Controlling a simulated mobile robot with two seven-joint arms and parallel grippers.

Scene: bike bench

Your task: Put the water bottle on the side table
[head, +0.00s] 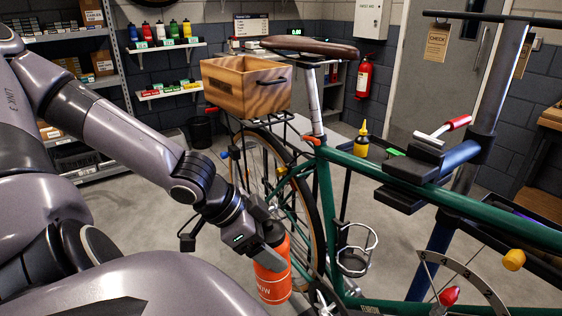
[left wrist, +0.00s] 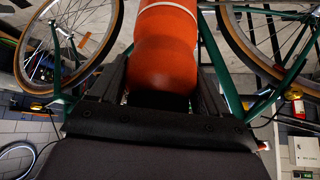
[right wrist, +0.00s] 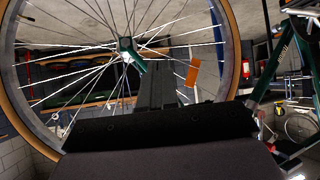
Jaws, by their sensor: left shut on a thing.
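The orange water bottle (head: 273,278) hangs upright beside the green bike's rear wheel, with white lettering on its side. My left gripper (head: 270,240) is shut on its upper part. In the left wrist view the bottle (left wrist: 165,45) sits between the two fingers of my left gripper (left wrist: 163,85). A pale flat surface (head: 338,128) behind the bike, near a yellow bottle, may be the side table; the bike hides much of it. My right gripper (right wrist: 160,88) shows in the right wrist view with its fingers together and nothing between them, in front of a spoked wheel.
The green bike frame (head: 325,190) stands clamped in a stand, with an empty bottle cage (head: 355,250) on it. A wooden crate (head: 246,87) sits on the rear rack. A yellow bottle (head: 361,142) stands behind the frame. Open floor (head: 130,215) lies left of the bike.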

